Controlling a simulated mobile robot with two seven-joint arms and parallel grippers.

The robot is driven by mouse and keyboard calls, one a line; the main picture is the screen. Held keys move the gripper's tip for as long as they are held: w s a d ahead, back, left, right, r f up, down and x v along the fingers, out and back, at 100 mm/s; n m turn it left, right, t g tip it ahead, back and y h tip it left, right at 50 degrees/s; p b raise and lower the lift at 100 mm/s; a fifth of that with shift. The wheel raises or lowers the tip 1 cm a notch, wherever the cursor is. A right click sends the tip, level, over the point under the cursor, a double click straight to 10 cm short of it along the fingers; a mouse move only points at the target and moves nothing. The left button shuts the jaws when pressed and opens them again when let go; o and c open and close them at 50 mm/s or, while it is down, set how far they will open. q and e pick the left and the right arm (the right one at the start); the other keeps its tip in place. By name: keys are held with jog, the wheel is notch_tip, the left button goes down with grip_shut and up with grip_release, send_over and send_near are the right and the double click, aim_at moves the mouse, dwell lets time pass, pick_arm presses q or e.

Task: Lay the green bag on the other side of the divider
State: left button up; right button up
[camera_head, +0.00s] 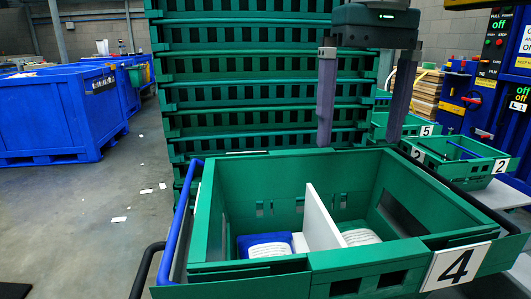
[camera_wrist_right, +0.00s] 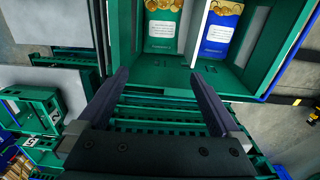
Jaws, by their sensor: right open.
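The green bag (camera_wrist_right: 163,30) lies in the crate on the left of the divider (camera_wrist_right: 193,35) in the wrist view, with a white label and a food picture. In the head view it is right of the white divider (camera_head: 320,215), mostly hidden by the crate's front wall, with its pale label (camera_head: 360,237) showing. A blue bag (camera_head: 268,245) lies on the divider's other side; it also shows in the wrist view (camera_wrist_right: 218,35). My right gripper (camera_head: 359,143) is open and empty, fingers down, above the crate's far side. My left gripper is out of view.
The green crate (camera_head: 415,258) carries a number 4. A tall stack of green crates (camera_head: 240,75) stands behind it. Smaller numbered crates (camera_head: 455,160) are at the right. Blue bins (camera_head: 50,115) stand at the left, with open floor in front.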

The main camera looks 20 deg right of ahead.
notch_tip(320, 180, up, 5)
jog(key=shift+f, duration=0.1)
dwell(0.5)
